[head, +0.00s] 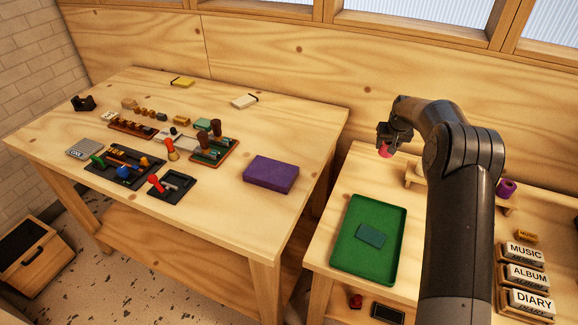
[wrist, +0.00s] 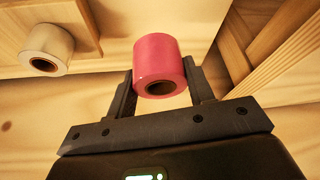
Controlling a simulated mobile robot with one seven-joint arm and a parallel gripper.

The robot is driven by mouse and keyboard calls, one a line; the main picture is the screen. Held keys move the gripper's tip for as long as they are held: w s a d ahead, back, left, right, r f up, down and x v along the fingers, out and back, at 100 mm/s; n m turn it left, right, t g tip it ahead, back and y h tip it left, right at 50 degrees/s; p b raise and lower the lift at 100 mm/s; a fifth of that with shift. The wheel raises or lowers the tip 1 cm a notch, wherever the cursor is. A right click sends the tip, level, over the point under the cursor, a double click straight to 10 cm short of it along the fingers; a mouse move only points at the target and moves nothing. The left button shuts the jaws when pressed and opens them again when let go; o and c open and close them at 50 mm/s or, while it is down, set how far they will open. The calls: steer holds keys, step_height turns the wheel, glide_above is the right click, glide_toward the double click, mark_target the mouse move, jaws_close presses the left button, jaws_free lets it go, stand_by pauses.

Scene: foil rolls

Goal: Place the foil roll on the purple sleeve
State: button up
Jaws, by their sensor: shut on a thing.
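My gripper (head: 392,138) is shut on a pink foil roll (head: 384,152) and holds it in the air above the right-hand table. In the wrist view the pink roll (wrist: 157,62) sits between the two fingers, its dark core hole facing the camera. The purple sleeve (head: 270,174) is a flat purple block lying near the right edge of the left table. It is to the left of my gripper and well apart from it. The sleeve is not in the wrist view.
A green tray (head: 347,257) lies on the right table, left of my arm. A cream roll (wrist: 46,49) and a purple roll (head: 506,188) stand on wooden holders. Labelled blocks (head: 525,273) are at right. Stamps and tools (head: 130,167) crowd the left table. A gap separates the tables.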

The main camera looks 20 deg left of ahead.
steer(key=s+a+r, duration=0.8)
steer(key=s+a, duration=0.2)
steer(key=s, duration=0.4)
steer(key=s+a+r, duration=0.9)
steer(key=s+a, duration=0.1)
steer(key=s, duration=0.3)
glide_toward(272, 166)
steer(key=shift+w+a+f, duration=0.1)
steer(key=shift+w+f, duration=0.05)
steer(key=shift+w, duration=0.25)
steer(key=shift+w+a+f, duration=0.1)
steer(key=shift+w+f, duration=0.05)
steer(key=shift+w, duration=0.3)
steer(key=shift+f, duration=2.05)
steer(key=o, duration=0.6)
steer(key=shift+f, duration=0.15)
steer(key=o, duration=0.4)
steer(key=shift+o, duration=0.2)
